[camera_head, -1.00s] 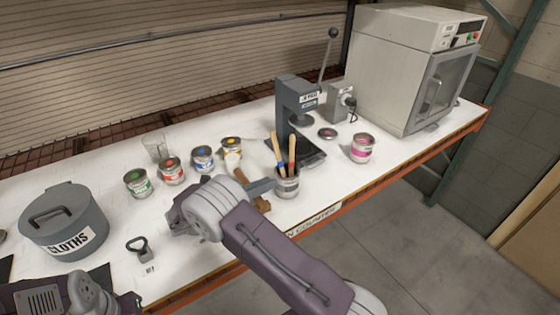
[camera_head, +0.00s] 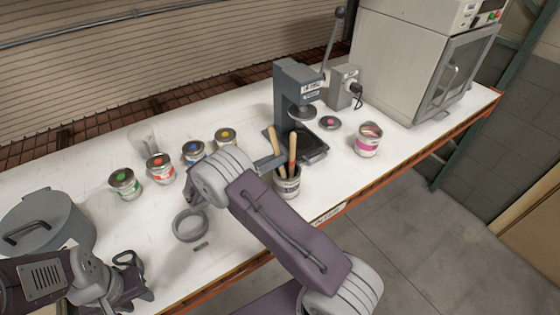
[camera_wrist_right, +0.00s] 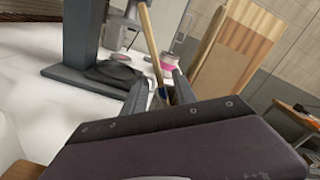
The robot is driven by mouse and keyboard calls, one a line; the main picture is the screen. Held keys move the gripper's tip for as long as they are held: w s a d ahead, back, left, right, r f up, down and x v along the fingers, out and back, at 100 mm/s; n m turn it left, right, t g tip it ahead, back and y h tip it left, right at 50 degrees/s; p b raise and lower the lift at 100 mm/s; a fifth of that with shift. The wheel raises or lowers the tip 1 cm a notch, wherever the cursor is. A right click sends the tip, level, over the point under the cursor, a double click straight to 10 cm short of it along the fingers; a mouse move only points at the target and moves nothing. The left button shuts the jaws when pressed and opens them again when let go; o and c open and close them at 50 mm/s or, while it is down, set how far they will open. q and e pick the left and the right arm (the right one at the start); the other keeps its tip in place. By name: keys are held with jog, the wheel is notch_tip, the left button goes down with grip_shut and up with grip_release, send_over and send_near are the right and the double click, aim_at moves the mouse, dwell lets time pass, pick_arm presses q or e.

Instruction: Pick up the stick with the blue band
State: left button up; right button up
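The stick with the blue band (camera_wrist_right: 153,45) stands tilted in the right wrist view, its blue part low between the two fingers of my right gripper (camera_wrist_right: 159,92). These fingers look open around it, with no clear contact. In the head view two wooden sticks, a left one (camera_head: 273,140) and a right one (camera_head: 292,150), stand in a small grey can (camera_head: 288,187). My right gripper (camera_head: 268,163) reaches them from the left; the blue band is hard to see there. My left gripper (camera_head: 148,290) is low at the left, its fingers unclear.
A press (camera_head: 298,95) stands behind the sticks; a pink can (camera_head: 368,140) is right. A grey ring (camera_head: 190,226) and pot (camera_head: 70,222) are nearer.

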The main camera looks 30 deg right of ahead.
jog(key=d, duration=0.4)
jog(key=shift+w+d+p, duration=0.15)
jog(key=shift+p, duration=0.25)
grip_shut()
